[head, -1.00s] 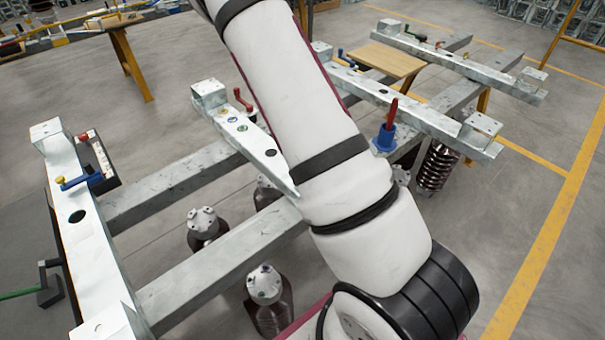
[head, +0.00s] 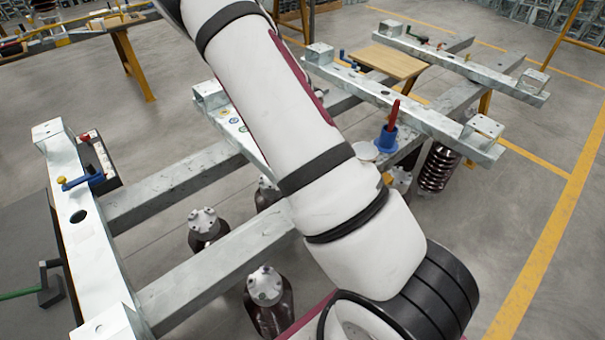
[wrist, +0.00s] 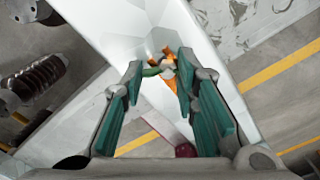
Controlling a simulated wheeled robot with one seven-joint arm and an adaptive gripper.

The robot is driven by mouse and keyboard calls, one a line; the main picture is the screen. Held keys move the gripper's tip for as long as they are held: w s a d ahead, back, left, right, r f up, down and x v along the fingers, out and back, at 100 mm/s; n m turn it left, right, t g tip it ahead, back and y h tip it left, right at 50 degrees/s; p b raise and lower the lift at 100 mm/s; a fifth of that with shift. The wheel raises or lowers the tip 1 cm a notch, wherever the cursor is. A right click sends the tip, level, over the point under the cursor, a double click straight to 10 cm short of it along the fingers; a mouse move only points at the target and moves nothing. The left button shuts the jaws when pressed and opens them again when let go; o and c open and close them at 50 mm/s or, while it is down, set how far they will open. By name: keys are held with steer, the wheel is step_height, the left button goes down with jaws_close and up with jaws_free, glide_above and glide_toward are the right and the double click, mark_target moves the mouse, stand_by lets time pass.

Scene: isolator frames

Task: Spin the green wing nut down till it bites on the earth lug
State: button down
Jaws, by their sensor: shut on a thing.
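In the wrist view, the green wing nut (wrist: 151,71) shows small at the far end of my fingers, against a pale metal beam. My gripper (wrist: 158,66), with green-padded fingers, is shut on it, with the fingers spread across the nut's width. An orange piece (wrist: 171,82) lies right behind and below the nut; I cannot tell whether it is the earth lug. Whether the nut touches the lug is too small to see. In the head view my arm hides the gripper and the nut.
Galvanised beams (head: 180,185) form a frame over the floor, with dark insulators (head: 268,300) below. A blue cup with a red handle (head: 386,140) stands close right of my arm. A wooden board (head: 391,60) lies behind.

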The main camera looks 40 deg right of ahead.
steer(key=shift+s+d+m, duration=0.5)
steer(key=shift+s+d, duration=0.05)
steer(key=c, duration=0.9)
jaws_free()
steer(key=shift+c, duration=0.2)
steer(key=shift+w, duration=0.1)
steer(key=shift+a, duration=0.1)
steer(key=shift+w+r, duration=0.1)
steer(key=shift+r, duration=0.05)
steer(key=shift+w+a+r, duration=0.1)
steer(key=shift+r, duration=0.25)
step_height(320, 180, up, 11)
